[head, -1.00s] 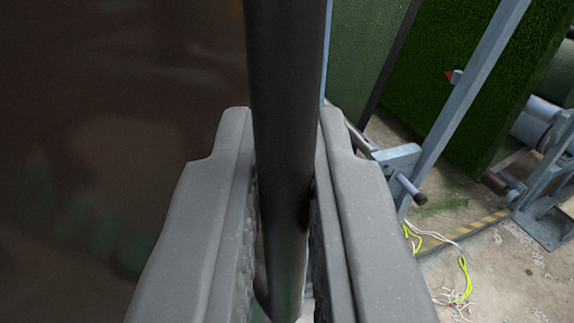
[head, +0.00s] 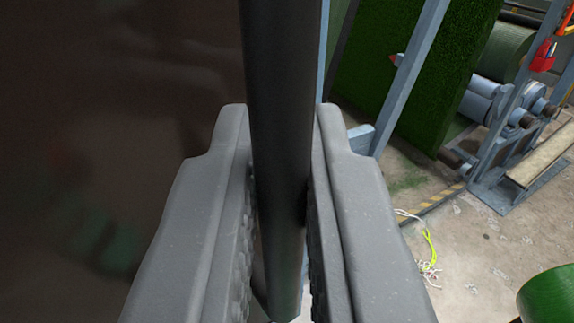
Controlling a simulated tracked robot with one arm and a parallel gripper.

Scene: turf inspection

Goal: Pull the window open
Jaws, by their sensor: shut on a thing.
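A dark, round vertical bar (head: 283,60), which looks like the window's handle, runs down the middle of the head view. My gripper (head: 280,180) is shut on this bar, with one grey finger on each side of it. The dark brown, faintly reflective window pane (head: 90,110) fills the left side of the view. A thin pale blue frame edge (head: 323,50) shows just right of the bar. The bar's upper end is out of view, and hinges or a latch are not visible.
To the right stand a grey-blue metal post (head: 412,75), a green turf sheet (head: 375,65) and roller machinery (head: 490,95). Yellow and white cords (head: 428,250) lie on the concrete floor (head: 480,250). A green rounded object (head: 552,295) is at the lower right.

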